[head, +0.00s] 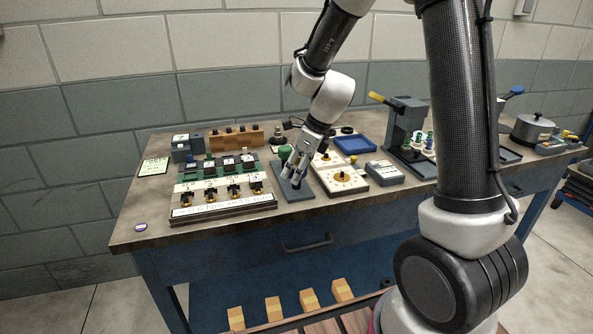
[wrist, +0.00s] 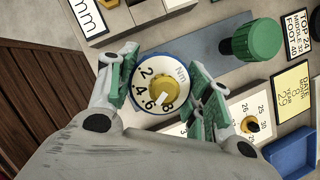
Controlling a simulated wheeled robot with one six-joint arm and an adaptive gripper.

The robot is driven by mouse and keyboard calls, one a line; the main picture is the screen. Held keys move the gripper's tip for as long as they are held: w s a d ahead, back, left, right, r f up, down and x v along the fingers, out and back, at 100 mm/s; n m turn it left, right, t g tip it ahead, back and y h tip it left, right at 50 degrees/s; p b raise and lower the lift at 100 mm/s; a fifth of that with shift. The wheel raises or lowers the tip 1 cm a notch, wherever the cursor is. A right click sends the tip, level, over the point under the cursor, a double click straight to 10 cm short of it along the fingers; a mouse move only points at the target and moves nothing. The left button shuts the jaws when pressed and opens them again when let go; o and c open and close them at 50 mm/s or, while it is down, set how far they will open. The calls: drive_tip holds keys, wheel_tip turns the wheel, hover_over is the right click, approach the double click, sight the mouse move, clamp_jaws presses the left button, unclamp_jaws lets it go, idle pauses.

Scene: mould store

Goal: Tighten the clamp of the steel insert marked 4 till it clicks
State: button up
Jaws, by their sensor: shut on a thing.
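My gripper (head: 297,168) is low over a grey-blue plate (head: 297,193) on the bench. In the wrist view my gripper (wrist: 163,95) has its green-padded fingers on both sides of a round white dial (wrist: 148,72). The dial has a blue rim, a yellow centre, the mark Nm and the numbers 2, 4, 6, 8. The fingers are shut on this dial-topped tool. Its lower part is hidden. To the left, a board (head: 222,209) bears a row of gold-and-black clamps (head: 234,191) and dark blocks with white labels (head: 228,162). The number 4 cannot be read there.
A green knob (wrist: 265,40) stands on the plate beside my gripper. A wooden rack (head: 236,138) stands behind the board. The bench's front left is mostly clear.

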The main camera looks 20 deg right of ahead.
wheel_tip(320, 180, up, 13)
drive_tip(key=shift+f, duration=0.1)
idle(0.5)
